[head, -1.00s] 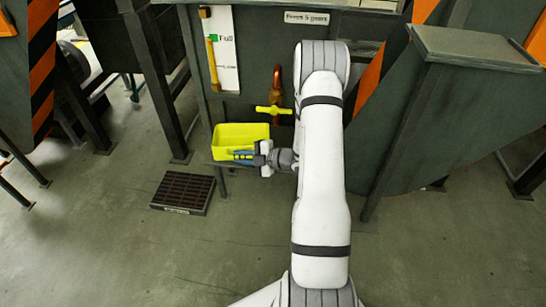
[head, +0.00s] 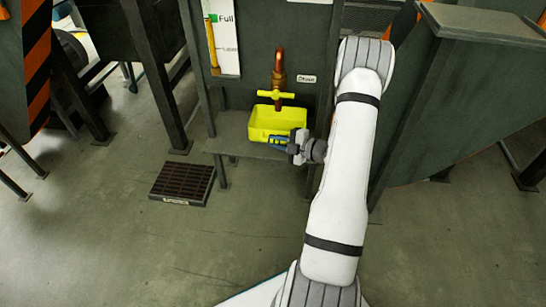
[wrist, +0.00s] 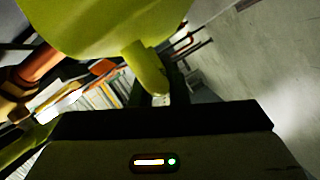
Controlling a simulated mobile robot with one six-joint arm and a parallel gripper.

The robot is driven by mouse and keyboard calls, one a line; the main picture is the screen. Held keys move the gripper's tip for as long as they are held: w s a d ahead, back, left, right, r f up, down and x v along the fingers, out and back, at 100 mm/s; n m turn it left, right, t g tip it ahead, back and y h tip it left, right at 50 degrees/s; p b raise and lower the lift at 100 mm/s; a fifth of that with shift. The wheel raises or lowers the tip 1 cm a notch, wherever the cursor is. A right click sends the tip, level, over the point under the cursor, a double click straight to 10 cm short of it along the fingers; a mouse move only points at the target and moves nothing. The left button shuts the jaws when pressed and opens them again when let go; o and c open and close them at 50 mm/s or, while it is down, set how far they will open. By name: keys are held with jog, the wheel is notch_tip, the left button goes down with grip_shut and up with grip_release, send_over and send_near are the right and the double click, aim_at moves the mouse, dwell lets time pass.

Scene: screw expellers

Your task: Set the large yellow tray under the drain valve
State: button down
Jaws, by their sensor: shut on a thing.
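The large yellow tray (head: 262,131) is upright below the drain valve, over a grey ledge at the front of the machine. I cannot tell whether it rests on the ledge or hangs just above it. The drain valve is a copper-coloured pipe (head: 278,62) with a yellow T-handle (head: 276,95), whose outlet is above the tray's back part. My gripper (head: 281,142) is shut on the tray's front right side. In the wrist view, the tray (wrist: 105,22) fills the top, and an orange-brown pipe (wrist: 38,65) shows at left.
The grey ledge (head: 232,128) has bare room left of the tray. A dark floor grate (head: 183,184) lies at front left. A level gauge (head: 222,40) is on the panel above. Dark machine legs and a sloped housing (head: 440,110) flank the spot.

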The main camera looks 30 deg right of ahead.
notch_tip(320, 180, down, 6)
jog(key=b, duration=0.2)
jog(key=shift+f, duration=0.25)
jog(key=c, duration=1.4)
grip_release()
jog(key=shift+f, duration=0.1)
jog(key=p+v, duration=0.3)
jog(key=v, duration=0.9)
